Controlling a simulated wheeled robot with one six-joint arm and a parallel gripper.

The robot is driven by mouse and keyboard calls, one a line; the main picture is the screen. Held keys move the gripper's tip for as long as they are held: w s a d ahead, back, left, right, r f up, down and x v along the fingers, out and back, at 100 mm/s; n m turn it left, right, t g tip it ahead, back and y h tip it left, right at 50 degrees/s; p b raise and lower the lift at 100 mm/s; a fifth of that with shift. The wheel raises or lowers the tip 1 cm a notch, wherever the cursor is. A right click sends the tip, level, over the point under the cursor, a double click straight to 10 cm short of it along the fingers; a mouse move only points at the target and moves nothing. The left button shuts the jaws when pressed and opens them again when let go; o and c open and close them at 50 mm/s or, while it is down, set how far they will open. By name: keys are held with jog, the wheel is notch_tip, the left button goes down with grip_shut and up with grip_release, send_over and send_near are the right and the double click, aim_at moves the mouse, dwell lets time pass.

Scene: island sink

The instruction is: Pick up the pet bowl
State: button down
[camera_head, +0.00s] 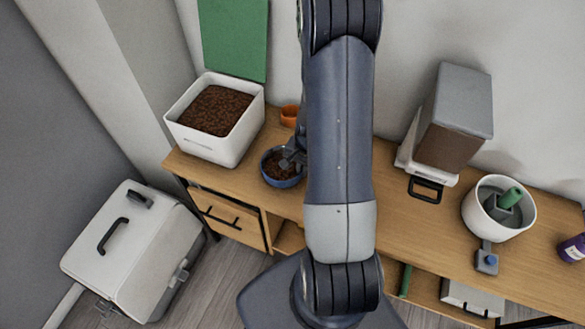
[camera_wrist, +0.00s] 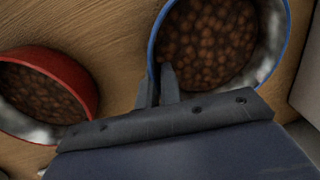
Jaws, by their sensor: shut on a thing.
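The pet bowl is a blue bowl (camera_head: 283,183) filled with brown kibble, standing on the wooden counter. In the wrist view the blue bowl (camera_wrist: 274,48) is at the upper right, with its pale inner wall showing. My gripper (camera_head: 289,161) is at the bowl's right back edge in the head view, partly hidden by my arm. In the wrist view my gripper (camera_wrist: 161,84) is shut on the bowl's near left rim, one finger inside and one outside. I cannot tell any gap between bowl and counter.
An orange-red bowl (camera_head: 289,115) of kibble stands close behind; it is also left in the wrist view (camera_wrist: 78,78). A white kibble bin (camera_head: 237,147) is at the left. A dispenser (camera_head: 455,125) and white bucket (camera_head: 510,226) stand right. Bare counter (camera_head: 405,225) lies between.

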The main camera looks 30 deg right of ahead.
notch_tip(320, 180, up, 10)
dwell(0.6)
